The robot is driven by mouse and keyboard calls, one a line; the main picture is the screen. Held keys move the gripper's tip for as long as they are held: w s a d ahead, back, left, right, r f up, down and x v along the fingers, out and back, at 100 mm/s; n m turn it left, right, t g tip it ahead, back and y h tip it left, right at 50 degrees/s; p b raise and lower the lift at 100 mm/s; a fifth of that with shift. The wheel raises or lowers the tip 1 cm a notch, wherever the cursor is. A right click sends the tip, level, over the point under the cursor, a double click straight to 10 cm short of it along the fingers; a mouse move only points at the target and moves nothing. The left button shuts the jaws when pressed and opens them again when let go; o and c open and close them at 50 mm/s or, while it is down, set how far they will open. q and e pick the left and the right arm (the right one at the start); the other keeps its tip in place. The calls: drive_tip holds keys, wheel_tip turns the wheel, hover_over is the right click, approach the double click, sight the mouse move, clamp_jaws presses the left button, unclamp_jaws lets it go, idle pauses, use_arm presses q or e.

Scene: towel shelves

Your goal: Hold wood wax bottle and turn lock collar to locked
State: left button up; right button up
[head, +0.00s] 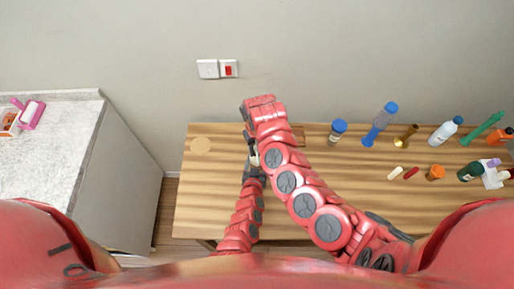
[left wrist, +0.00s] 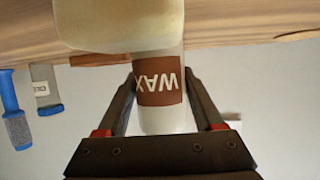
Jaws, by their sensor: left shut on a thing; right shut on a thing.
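The wood wax bottle (left wrist: 160,86), pale with a brown WAX label, stands between the fingers of my left gripper (left wrist: 165,100) in the left wrist view, where the label reads upside down. My left gripper is shut on it. A wider cream part shows at the top of that view. In the head view only a small pale bit of the bottle (head: 254,160) shows. My right gripper (head: 250,138) is shut there, close above my left one. Its fingertips and the lock collar are mostly hidden by my right arm, so the collar's position cannot be told.
The wooden table (head: 215,190) is bare on its left, apart from a round pale patch. Blue-capped bottles (head: 338,130), a white bottle (head: 445,131), an orange-capped jar (head: 435,173) and several other items stand to the right. A grey counter (head: 60,150) is at far left.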

clamp_jaws()
drive_tip(key=shift+m, duration=0.4)
drive_tip(key=m, duration=0.4)
drive_tip(key=shift+m, duration=0.3)
drive_tip(key=m, duration=0.6)
drive_tip(key=shift+m, duration=0.4)
drive_tip(key=o, duration=1)
unclamp_jaws()
drive_tip(key=shift+r, duration=0.1)
